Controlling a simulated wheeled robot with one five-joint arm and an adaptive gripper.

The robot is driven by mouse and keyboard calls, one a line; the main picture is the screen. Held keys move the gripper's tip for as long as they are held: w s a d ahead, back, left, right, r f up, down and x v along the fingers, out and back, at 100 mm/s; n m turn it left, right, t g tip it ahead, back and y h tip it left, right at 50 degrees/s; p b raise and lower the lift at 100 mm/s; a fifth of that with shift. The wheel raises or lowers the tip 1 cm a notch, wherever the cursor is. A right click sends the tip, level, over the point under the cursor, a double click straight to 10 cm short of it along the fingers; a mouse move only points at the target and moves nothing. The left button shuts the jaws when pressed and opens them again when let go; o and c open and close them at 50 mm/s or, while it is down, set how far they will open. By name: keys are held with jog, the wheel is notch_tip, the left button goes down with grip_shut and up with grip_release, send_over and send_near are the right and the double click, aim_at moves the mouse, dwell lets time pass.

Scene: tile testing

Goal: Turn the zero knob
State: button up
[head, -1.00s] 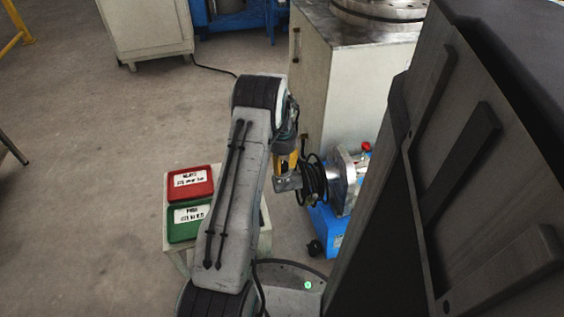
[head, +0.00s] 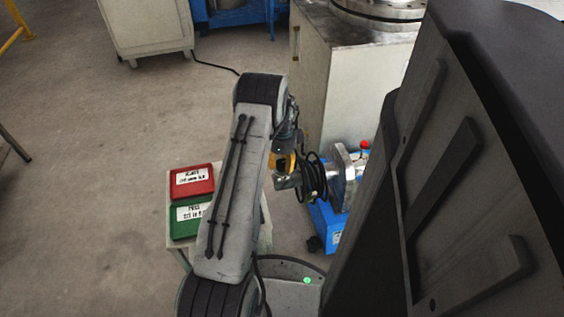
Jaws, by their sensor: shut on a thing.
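The blue machine (head: 328,228) stands low at the right of the middle, partly hidden by the dark panel. Metal plates and a small red part (head: 365,145) show at its top. My arm reaches over, and its yellow and black wrist with a coiled black cable points right at the machine. My gripper (head: 340,172) is at the metal plates, shut on what I take to be the zero knob. The knob and the fingertips' contact with it cannot be made out.
A red tray (head: 191,182) and a green tray (head: 187,222), both labelled, lie on a small stand left of my arm. A pale cabinet (head: 352,60) stands behind the machine. The floor at left is open.

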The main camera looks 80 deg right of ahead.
aim_at(282, 163)
jog(key=shift+f+m, duration=0.1)
jog(key=shift+m, duration=1.1)
jog(key=shift+a+m, duration=0.1)
jog(key=shift+m, duration=0.2)
jog(key=o, duration=1.2)
jog(key=shift+r, duration=0.2)
notch_tip(282, 163, up, 12)
jog(key=shift+f, duration=0.15)
